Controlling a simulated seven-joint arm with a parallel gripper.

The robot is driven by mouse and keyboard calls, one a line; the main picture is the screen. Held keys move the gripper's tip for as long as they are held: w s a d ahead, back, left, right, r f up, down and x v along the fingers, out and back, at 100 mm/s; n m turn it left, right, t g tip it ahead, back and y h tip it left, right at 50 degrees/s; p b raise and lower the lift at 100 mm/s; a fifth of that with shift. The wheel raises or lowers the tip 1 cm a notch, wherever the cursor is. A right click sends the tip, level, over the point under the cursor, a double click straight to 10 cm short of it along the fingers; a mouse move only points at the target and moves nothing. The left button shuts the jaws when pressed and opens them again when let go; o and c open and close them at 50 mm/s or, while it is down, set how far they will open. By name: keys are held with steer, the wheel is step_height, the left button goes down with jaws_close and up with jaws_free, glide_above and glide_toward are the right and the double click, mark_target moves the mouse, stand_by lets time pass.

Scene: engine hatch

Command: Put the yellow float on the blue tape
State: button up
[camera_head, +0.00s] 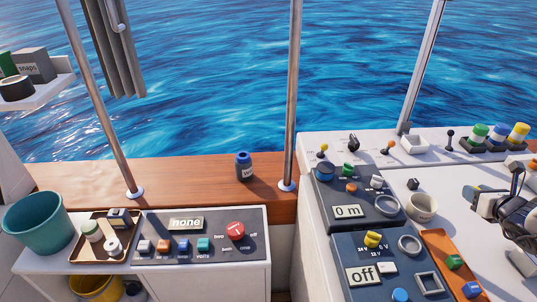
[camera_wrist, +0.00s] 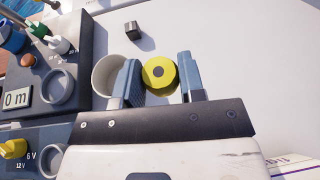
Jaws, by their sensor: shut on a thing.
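The yellow float (camera_wrist: 159,72) is a round yellow piece with a dark centre, and it sits between the two fingers in the wrist view. My gripper (camera_wrist: 157,84) is shut on it, one grey-blue finger on each side. In the head view my gripper (camera_head: 478,198) is at the right edge, over the white counter, and the float cannot be made out there. I cannot clearly pick out the blue tape. A blue-topped round piece (camera_head: 497,134) stands between green and yellow ones at the back right, but I cannot tell what it is.
A white cup (camera_wrist: 108,76) is close beside my left finger. A small dark cube (camera_wrist: 132,30) lies beyond. The panel reading "0 m" (camera_head: 347,211) and an orange tray (camera_head: 440,244) with blocks are left of my gripper.

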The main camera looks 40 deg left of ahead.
step_height(320, 180, up, 4)
steer(key=shift+r, duration=0.1)
steer(key=s+a+n+g+y, duration=0.1)
steer(key=s+a, duration=0.2)
steer(key=a, duration=1)
steer(key=s+a+n+g+y, duration=0.1)
steer(key=s+a+n+g, duration=0.1)
steer(key=a, duration=1.2)
steer(key=s+a+n+g+y, duration=0.1)
steer(key=s+a+n, duration=0.1)
steer(key=a, duration=1.1)
steer(key=shift+s+a+g+y, duration=0.15)
steer(key=shift+s+a, duration=0.05)
steer(key=shift+s, duration=0.25)
steer(key=shift+s+a+g+y, duration=0.15)
steer(key=shift+s, duration=0.3)
steer(key=s+a+n+g, duration=0.3)
steer(key=s+a, duration=1.3)
steer(key=a, duration=0.4)
step_height(320, 180, down, 12)
steer(key=shift+w+d+r+y, duration=0.2)
steer(key=shift+w+d+y, duration=0.15)
steer(key=shift+w+y, duration=0.1)
steer(key=shift+a, duration=0.15)
glide_above(244, 156)
steer(key=shift+w+a+f, duration=0.1)
steer(key=shift+f, duration=0.6)
